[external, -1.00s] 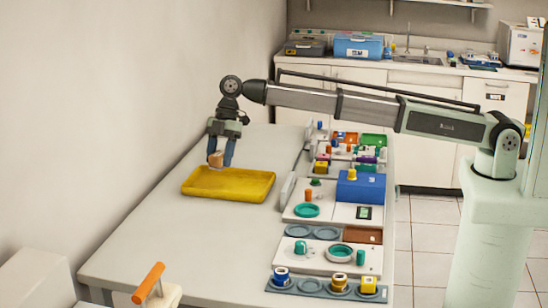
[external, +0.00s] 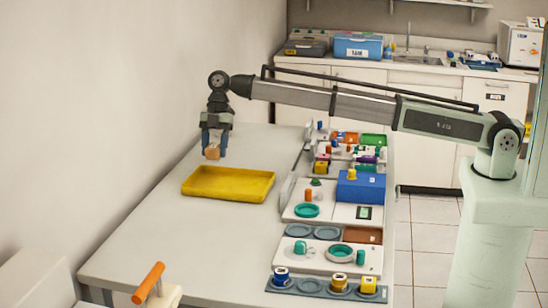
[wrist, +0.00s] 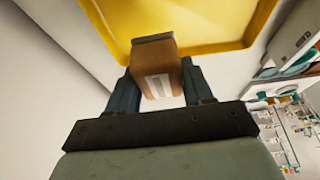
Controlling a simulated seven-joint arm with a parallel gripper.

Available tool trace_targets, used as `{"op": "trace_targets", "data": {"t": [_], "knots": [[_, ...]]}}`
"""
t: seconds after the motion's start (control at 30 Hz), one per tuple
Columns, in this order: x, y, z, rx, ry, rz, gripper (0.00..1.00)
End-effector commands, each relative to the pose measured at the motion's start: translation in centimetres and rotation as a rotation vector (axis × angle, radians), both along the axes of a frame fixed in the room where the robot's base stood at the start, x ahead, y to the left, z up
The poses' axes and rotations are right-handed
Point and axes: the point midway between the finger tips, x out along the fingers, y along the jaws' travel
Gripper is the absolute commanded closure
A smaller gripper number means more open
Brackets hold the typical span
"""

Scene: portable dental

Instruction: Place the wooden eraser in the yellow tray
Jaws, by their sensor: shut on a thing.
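The wooden eraser (external: 212,153) is a small brown block held between the fingers of my gripper (external: 214,150). In the wrist view the eraser (wrist: 158,66) shows a pale label and a dark grey end, with a finger of my gripper (wrist: 157,88) on each side. The yellow tray (external: 229,197) lies on the table, a shallow rectangle with a raised rim. In the external view my gripper is above the table near the tray's back left edge. In the wrist view the tray (wrist: 185,25) lies beyond the eraser. The eraser looks raised off the table.
The table (external: 165,238) is clear in front of the tray. To the right stand a blue box (external: 361,187), a teal ring (external: 306,210) and several small coloured parts on pale boards. An orange-handled item (external: 148,283) is at the front edge. A wall is at left.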

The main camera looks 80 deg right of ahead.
Motion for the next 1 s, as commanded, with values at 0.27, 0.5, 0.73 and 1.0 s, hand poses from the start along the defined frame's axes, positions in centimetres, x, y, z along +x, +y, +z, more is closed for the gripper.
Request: {"op": "trace_targets", "data": {"t": [0.27,0.5,0.73,1.0], "knots": [[0.0,0.0,-4.4,0.0,0.001,-0.003,0.79],[0.0,0.0,-6.2,0.0,0.001,-0.002,0.79],[0.0,0.0,-8.7,0.0,0.001,-0.002,0.79],[0.0,0.0,-8.8,0.0,0.0,-0.002,0.79]]}}
